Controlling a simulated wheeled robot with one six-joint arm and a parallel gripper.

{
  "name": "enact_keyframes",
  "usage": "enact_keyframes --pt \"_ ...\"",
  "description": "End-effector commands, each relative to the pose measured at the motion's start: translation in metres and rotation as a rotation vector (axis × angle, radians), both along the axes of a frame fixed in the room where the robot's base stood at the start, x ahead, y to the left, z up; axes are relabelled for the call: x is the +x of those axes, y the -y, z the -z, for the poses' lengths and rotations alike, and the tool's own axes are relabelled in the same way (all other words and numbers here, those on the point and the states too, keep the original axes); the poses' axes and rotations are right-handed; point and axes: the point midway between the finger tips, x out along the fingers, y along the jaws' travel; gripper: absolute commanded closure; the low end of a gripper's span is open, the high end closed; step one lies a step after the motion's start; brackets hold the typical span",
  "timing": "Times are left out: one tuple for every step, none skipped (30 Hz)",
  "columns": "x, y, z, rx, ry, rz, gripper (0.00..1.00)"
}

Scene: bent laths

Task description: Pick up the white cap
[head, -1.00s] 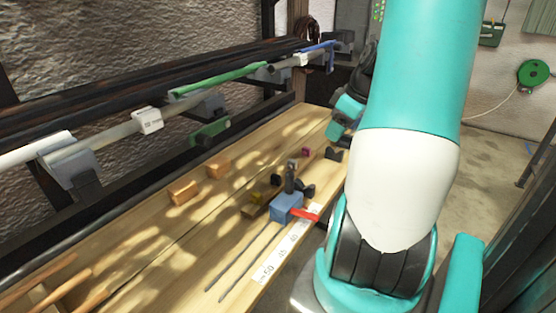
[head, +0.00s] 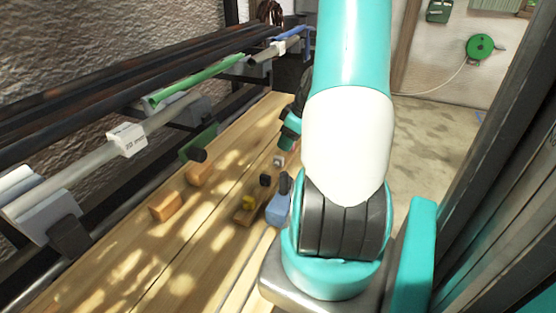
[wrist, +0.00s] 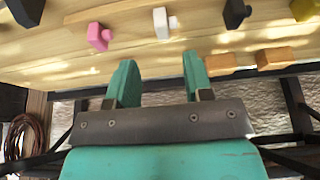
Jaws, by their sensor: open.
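The white cap (wrist: 161,23) stands on the wooden bench (wrist: 125,35) near the top of the wrist view, between a pink cap (wrist: 98,36) and a black cap (wrist: 236,13). A small whitish piece in the head view (head: 279,160), just left of my arm, looks like the same cap. My gripper (wrist: 158,72) is open and empty. Its two teal fingers point toward the bench, and the white cap appears beyond the gap between their tips, apart from them.
Two wooden blocks (wrist: 220,62) (wrist: 275,57) lie right of the fingers, with a yellow piece (wrist: 304,9) farther right. In the head view a blue block (head: 278,208) sits beside my arm. Pipes on a rack (head: 125,140) run along the wall. Floor at right is clear.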

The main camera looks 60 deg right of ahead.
Motion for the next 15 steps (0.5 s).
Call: enact_keyframes --pt "0.003 -0.001 0.008 0.004 -0.001 -0.002 0.53" --pt "0.005 -0.001 0.012 0.003 -0.001 0.000 0.53" --pt "0.006 -0.001 0.016 0.003 -0.001 0.000 0.53" --pt "0.008 -0.001 0.019 0.002 0.000 0.000 0.53" --pt "0.008 0.000 0.021 0.001 0.000 0.001 0.53" --pt "0.009 0.000 0.022 0.000 0.000 0.001 0.53" --pt "0.009 0.000 0.024 0.000 0.000 0.001 0.53" --pt "0.010 0.000 0.025 0.001 0.000 0.002 0.53" --pt "0.011 -0.001 0.027 0.001 0.000 0.002 0.53" --pt "0.013 -0.001 0.029 0.001 0.000 0.002 0.53" --pt "0.014 -0.002 0.033 0.003 0.000 0.002 0.53" --pt "0.017 -0.003 0.037 0.003 0.000 0.002 0.53" --pt "0.019 -0.004 0.041 0.005 -0.001 0.001 0.53" --pt "0.021 -0.004 0.045 0.003 -0.001 0.002 0.53" --pt "0.023 -0.006 0.050 0.004 -0.001 0.003 0.53"
